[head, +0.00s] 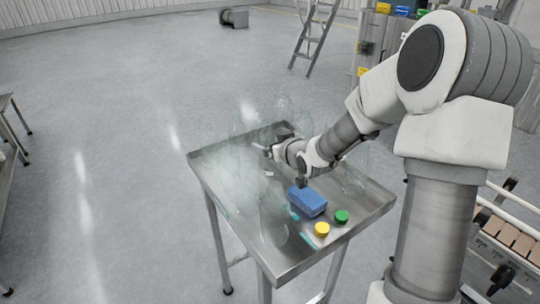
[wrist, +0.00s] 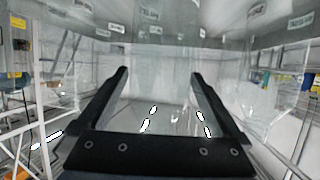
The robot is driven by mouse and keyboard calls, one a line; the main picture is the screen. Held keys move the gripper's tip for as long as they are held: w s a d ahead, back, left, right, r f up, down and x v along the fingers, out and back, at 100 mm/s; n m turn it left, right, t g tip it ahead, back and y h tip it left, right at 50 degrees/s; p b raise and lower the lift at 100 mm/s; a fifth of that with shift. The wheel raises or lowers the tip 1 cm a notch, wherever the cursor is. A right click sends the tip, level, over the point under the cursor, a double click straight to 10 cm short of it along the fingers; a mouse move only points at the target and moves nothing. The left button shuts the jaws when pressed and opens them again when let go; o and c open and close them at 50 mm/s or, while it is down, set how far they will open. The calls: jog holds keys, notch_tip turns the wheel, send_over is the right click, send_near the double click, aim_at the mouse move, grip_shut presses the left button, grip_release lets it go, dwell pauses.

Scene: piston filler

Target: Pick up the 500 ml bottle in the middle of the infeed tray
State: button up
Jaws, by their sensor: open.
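Several clear, see-through bottles (head: 240,185) stand close together on the metal infeed tray (head: 345,235). Their outlines overlap, so I cannot tell which one is the 500 ml bottle in the middle. My gripper (head: 268,152) is in among the bottles, over the far part of the tray. In the wrist view my gripper (wrist: 159,75) is open, with its two dark fingers wide apart. Clear, bottle-like surfaces show around and beyond the fingers there. I cannot tell whether any bottle stands between them.
A blue block (head: 307,202), a yellow cap (head: 322,229) and a green cap (head: 341,217) are at the tray's near right. A stepladder (head: 312,38) stands at the back.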

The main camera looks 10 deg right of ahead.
jog(key=shift+x, duration=0.8)
jog(key=c, duration=1.1)
